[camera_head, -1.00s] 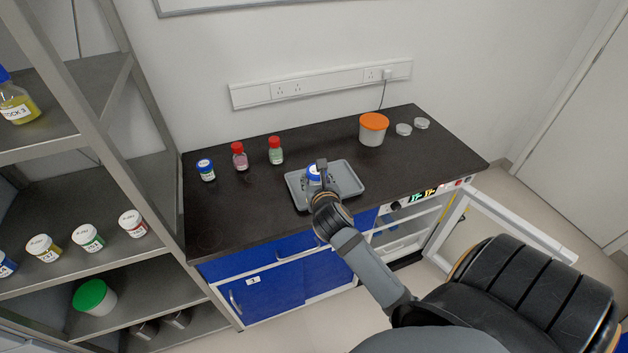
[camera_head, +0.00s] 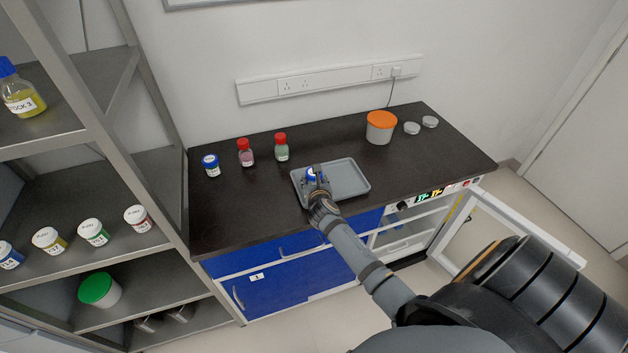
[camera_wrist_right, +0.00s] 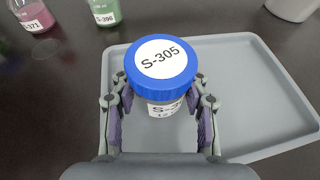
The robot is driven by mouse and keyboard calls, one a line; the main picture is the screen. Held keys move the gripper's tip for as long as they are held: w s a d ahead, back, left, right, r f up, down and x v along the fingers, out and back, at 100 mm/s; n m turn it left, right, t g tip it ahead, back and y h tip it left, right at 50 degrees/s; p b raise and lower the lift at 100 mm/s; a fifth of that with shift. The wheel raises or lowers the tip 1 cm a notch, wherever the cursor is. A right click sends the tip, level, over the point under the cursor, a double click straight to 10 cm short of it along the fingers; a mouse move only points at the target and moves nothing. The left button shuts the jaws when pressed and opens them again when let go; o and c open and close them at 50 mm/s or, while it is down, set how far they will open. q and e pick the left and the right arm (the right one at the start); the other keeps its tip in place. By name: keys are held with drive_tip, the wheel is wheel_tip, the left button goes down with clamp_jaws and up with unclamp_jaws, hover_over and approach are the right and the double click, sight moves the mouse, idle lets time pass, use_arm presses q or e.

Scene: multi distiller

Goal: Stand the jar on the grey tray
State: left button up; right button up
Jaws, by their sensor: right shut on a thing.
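The jar (camera_wrist_right: 161,66) has a blue lid labelled S-305 and is upright in the right wrist view. My right gripper (camera_wrist_right: 161,112) is shut on the jar's body, one finger on each side. The grey tray (camera_wrist_right: 262,100) lies under and around the jar, towards its left part. Whether the jar's base touches the tray is hidden. In the head view the jar's blue lid (camera_head: 311,175) shows at my right gripper (camera_head: 316,180), over the left part of the tray (camera_head: 352,178). My left gripper is out of view.
A blue-lidded jar (camera_head: 211,165) and red-capped bottles (camera_head: 246,152) (camera_head: 281,147) stand left of the tray. An orange-lidded tub (camera_head: 380,127) and two small dishes (camera_head: 412,128) (camera_head: 430,121) are at the back right. A shelf (camera_head: 150,170) borders the left.

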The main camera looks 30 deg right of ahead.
drive_tip(key=o, duration=1.2)
drive_tip(key=shift+r, duration=0.15)
drive_tip(key=v, duration=1.2)
drive_tip(key=shift+s, duration=0.1)
